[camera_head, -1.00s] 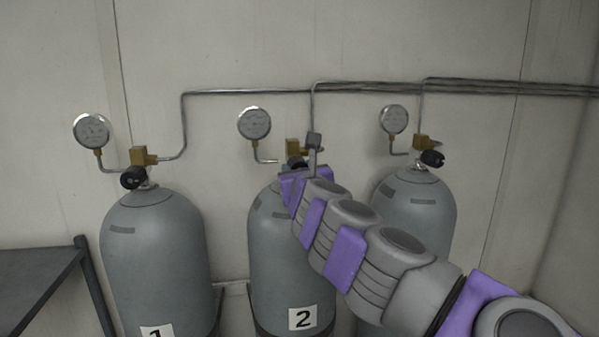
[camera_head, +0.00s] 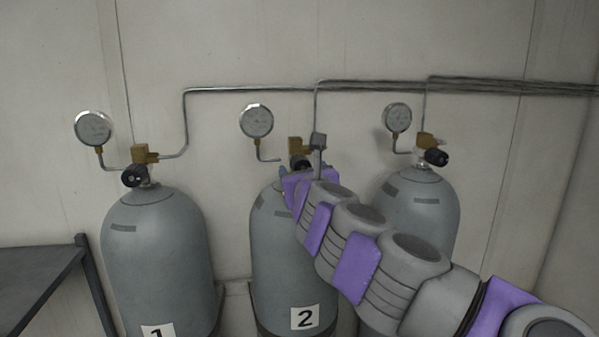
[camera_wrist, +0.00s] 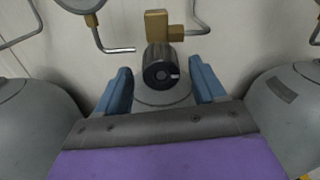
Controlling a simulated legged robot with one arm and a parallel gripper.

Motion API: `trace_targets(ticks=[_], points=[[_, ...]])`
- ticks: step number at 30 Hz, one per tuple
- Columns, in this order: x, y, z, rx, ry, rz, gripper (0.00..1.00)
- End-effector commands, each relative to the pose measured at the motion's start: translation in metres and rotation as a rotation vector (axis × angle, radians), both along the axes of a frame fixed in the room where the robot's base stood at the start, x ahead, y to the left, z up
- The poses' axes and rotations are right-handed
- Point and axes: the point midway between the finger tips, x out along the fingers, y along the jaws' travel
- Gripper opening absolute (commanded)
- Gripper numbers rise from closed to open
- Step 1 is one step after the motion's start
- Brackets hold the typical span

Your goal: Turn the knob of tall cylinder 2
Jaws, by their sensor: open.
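Tall cylinder 2 (camera_head: 272,242) is a grey tank with a "2" label, standing in the middle of the row. Its black knob (camera_wrist: 161,68) sits under a brass valve block (camera_wrist: 157,25) on top of the tank. My gripper (camera_wrist: 160,86) is open, with one blue finger on each side of the knob in the wrist view. I cannot tell whether either finger touches it; a gap shows on both sides. In the head view my gripper hides part of the knob (camera_head: 300,161) and the tank's top.
Tall cylinder 1 (camera_head: 158,250) stands to the left and another tall cylinder (camera_head: 425,205) to the right, partly behind my arm. Gauges, such as the middle one (camera_head: 256,121), and pipes (camera_head: 250,89) run along the wall. A dark table (camera_head: 35,262) is at the far left.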

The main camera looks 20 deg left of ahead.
Motion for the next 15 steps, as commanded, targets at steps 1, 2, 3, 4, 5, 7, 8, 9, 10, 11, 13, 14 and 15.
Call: trace_targets(ticks=[1, 2, 3, 4, 5, 7, 8, 9, 10, 11, 13, 14, 15], points=[[-0.007, -0.004, 0.001, 0.003, -0.002, 0.004, 0.69], [-0.012, -0.006, 0.001, 0.003, -0.003, 0.004, 0.69], [-0.017, -0.009, 0.000, 0.001, -0.002, 0.003, 0.69], [-0.021, -0.011, 0.000, 0.001, -0.001, 0.002, 0.69], [-0.025, -0.013, 0.000, 0.001, -0.002, 0.001, 0.69], [-0.035, -0.018, 0.000, 0.002, -0.003, 0.005, 0.69], [-0.040, -0.020, 0.000, 0.001, -0.004, 0.005, 0.69], [-0.045, -0.024, 0.000, 0.001, -0.001, 0.002, 0.69], [-0.049, -0.026, 0.000, 0.001, -0.002, 0.001, 0.69], [-0.053, -0.028, -0.001, 0.000, -0.001, 0.002, 0.69], [-0.065, -0.032, -0.001, -0.001, -0.003, 0.005, 0.69], [-0.069, -0.036, -0.001, 0.000, -0.002, 0.003, 0.69], [-0.074, -0.039, -0.001, 0.001, -0.002, 0.001, 0.69]])
